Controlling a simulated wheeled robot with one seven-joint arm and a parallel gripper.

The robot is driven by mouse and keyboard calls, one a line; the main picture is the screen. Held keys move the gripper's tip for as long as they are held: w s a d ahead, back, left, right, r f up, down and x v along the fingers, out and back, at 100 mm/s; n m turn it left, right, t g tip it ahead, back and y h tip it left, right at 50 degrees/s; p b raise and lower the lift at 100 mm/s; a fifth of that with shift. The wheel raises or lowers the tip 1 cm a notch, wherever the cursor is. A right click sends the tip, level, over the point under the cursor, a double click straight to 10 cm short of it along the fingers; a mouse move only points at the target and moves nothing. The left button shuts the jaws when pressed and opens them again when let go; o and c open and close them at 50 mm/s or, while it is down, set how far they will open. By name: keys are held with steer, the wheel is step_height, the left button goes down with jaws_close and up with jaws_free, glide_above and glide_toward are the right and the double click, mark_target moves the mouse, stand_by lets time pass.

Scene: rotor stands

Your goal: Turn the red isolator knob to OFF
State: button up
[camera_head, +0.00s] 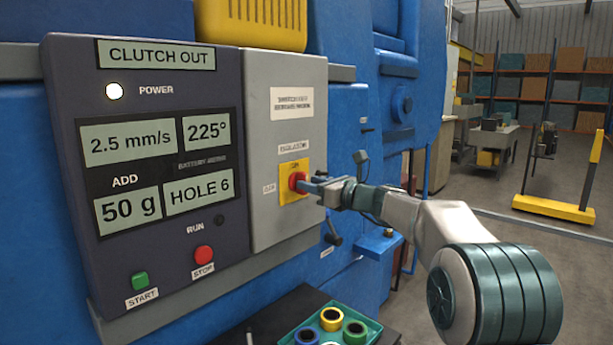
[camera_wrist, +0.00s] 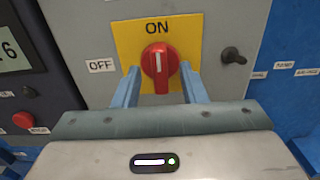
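The red isolator knob (camera_wrist: 160,64) sits on a yellow plate (camera_wrist: 125,42) on the grey box, with its white mark upright, pointing to the ON label. An OFF label (camera_wrist: 101,65) is to the plate's left. In the head view the knob (camera_head: 298,181) is partly hidden by my gripper (camera_head: 312,185), which reaches it from the right. In the wrist view my gripper (camera_wrist: 160,70) is open, with one blue finger on each side of the knob. A small gap shows between the knob and each finger. Whether the fingertips reach past the knob's face is unclear.
A dark panel (camera_head: 148,255) with displays, a green START button (camera_head: 139,280) and a red STOP button (camera_head: 203,255) is left of the grey box (camera_head: 290,130). A black knob (camera_wrist: 233,56) is right of the plate. A tray (camera_head: 375,333) of coloured rings lies below.

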steer(key=shift+x, duration=1.05)
jaws_close()
